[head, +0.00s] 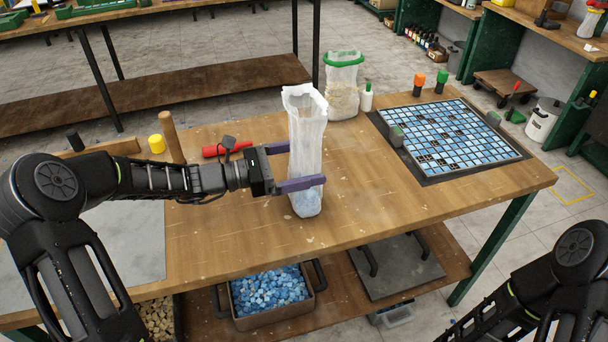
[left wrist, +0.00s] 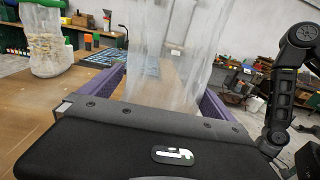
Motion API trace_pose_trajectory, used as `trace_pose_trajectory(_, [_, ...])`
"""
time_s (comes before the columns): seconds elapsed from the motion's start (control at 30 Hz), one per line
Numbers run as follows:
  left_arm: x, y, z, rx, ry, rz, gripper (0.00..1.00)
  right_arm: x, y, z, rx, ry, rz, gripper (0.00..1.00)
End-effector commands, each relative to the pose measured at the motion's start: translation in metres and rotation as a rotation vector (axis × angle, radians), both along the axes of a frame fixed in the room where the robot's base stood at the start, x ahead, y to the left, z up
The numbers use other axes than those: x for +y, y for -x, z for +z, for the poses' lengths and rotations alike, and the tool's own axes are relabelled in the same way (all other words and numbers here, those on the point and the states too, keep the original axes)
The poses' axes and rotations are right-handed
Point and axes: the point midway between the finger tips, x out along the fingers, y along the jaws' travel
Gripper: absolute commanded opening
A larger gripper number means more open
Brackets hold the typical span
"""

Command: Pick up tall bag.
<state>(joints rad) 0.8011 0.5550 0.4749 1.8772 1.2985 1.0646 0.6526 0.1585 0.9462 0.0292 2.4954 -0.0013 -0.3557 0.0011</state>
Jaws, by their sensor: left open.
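The tall bag (head: 306,130) is a clear, open-topped plastic bag with some blue pieces at its bottom. It stands upright near the middle of the wooden table (head: 240,225). My left gripper (head: 310,165) is open, with its purple fingers on either side of the bag at mid height. I cannot tell whether the fingers touch it. In the left wrist view the bag (left wrist: 175,55) fills the space between the fingers. My right arm shows at the lower right of the head view, but its gripper is out of view.
A shorter bag with a green rim (head: 343,88) stands behind, beside a small white bottle (head: 366,98). A blue mosaic sheet (head: 450,135) lies at right. A red tool (head: 226,149), yellow cap (head: 156,143) and wooden cylinder (head: 170,138) are at left. The table front is clear.

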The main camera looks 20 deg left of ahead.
Motion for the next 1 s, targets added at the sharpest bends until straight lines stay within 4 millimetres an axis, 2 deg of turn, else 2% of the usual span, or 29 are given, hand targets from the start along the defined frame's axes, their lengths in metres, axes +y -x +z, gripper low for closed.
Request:
trace_pose_trajectory(0.13, [0.0001, 0.0001, 0.0, 0.0, 0.0, 0.0, 1.0, 0.0, 0.0, 0.0, 0.0, 0.0, 0.0, 0.47])
trace_pose_trajectory(1.0, [0.0, 0.0001, 0.0, 0.0, 0.0, 0.0, 0.29, 0.0, 0.0, 0.0, 0.0, 0.0, 0.0, 0.47])
